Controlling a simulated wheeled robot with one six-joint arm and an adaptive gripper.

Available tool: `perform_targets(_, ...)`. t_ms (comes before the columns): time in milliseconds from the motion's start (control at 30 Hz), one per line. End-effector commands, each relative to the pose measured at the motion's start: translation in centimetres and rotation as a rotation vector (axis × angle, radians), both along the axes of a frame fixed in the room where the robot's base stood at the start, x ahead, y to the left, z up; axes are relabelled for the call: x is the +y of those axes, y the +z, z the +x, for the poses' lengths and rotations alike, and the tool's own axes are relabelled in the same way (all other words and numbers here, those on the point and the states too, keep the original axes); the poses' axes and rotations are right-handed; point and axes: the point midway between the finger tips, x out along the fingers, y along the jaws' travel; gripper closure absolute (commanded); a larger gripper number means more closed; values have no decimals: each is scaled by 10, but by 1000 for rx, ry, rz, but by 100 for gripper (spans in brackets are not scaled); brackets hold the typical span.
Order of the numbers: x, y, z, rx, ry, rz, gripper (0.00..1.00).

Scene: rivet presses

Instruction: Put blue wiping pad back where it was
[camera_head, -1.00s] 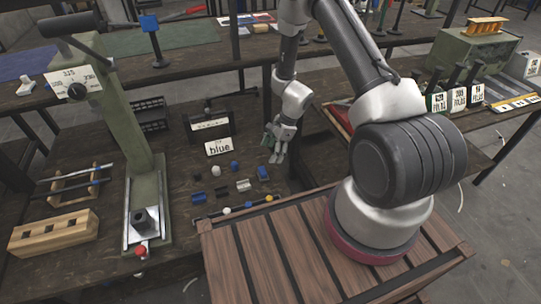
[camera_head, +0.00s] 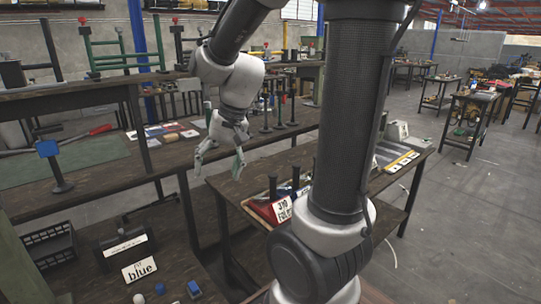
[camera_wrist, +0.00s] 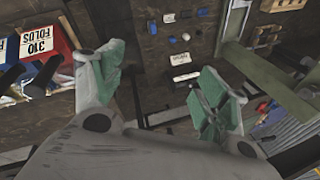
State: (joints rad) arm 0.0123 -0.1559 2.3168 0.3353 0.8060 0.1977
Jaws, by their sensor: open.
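My gripper (camera_head: 219,160) hangs in the air near the gap between the benches in the head view, fingers pointing down. In the wrist view its green-tipped fingers (camera_wrist: 160,88) are spread wide with nothing between them. A small blue block (camera_head: 193,289) lies on the lower bench, near the bottom edge of the head view. Small blue pieces (camera_wrist: 186,37) also show on the dark bench in the wrist view. I cannot tell which blue piece, if any, is the wiping pad.
A black box (camera_head: 124,248) stands behind the card. The long back bench (camera_head: 100,190) carries a green mat, cards and dark upright tools. The right bench (camera_head: 235,190) holds a "310" sign (camera_head: 283,209). Open floor (camera_head: 460,220) lies to the right.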

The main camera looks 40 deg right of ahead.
Motion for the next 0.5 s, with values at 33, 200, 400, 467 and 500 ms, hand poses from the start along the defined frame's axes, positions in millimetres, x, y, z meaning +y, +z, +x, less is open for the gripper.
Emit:
perform_targets(33,-6,18,-20,-43,53,-38,26)
perform_targets(200,-30,51,-85,-143,224,-189,26)
perform_targets(400,-50,64,-132,-204,333,-317,26)
perform_targets(467,-53,65,-138,-213,347,-335,26)
perform_targets(500,-55,65,-141,-216,353,-344,26)
